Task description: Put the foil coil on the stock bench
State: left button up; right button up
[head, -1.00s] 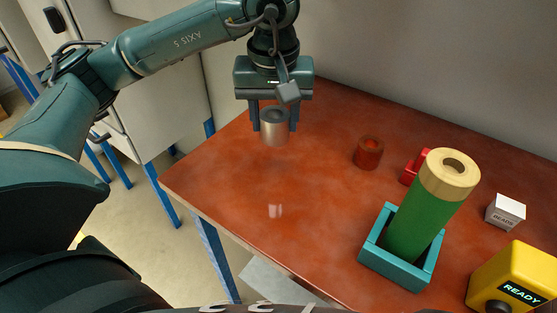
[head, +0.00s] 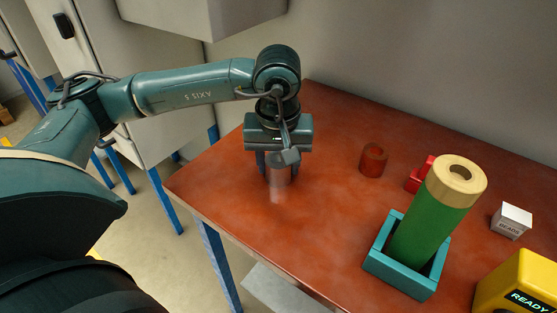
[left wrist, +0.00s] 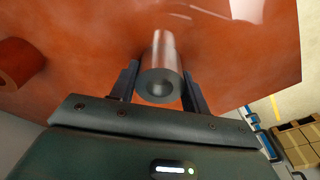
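The foil coil (head: 279,178) is a silver, upright cylinder over the left part of the red-brown stock bench (head: 330,225). Its lower end is at or very close to the bench top, with its reflection right below; I cannot tell whether it touches. My left gripper (head: 277,166) points down with a finger on each side of the coil, shut on it. In the left wrist view the coil (left wrist: 161,80) sits between both fingers, its round end with a dark hollow facing the camera. My right gripper is not in view.
A small brown-red ring (head: 373,160) stands right of the coil. Further right are a red block (head: 416,181), a green roll with a tan top (head: 430,225) in a teal tray (head: 395,279), a white box (head: 511,221) and a yellow READY device (head: 510,275). The bench's front left is clear.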

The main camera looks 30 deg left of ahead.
aim_at(279, 165)
pick_arm(q)
jog(key=o, duration=0.4)
jog(key=shift+o, duration=0.2)
jog(key=shift+r, duration=0.1)
jog(key=shift+r+p, duration=0.25)
jog(key=shift+p, duration=0.1)
notch_tip(279, 165, up, 12)
jog(key=s, duration=0.1)
jog(key=shift+d+f, duration=0.2)
jog(key=shift+d, duration=0.2)
jog(key=shift+s, duration=0.1)
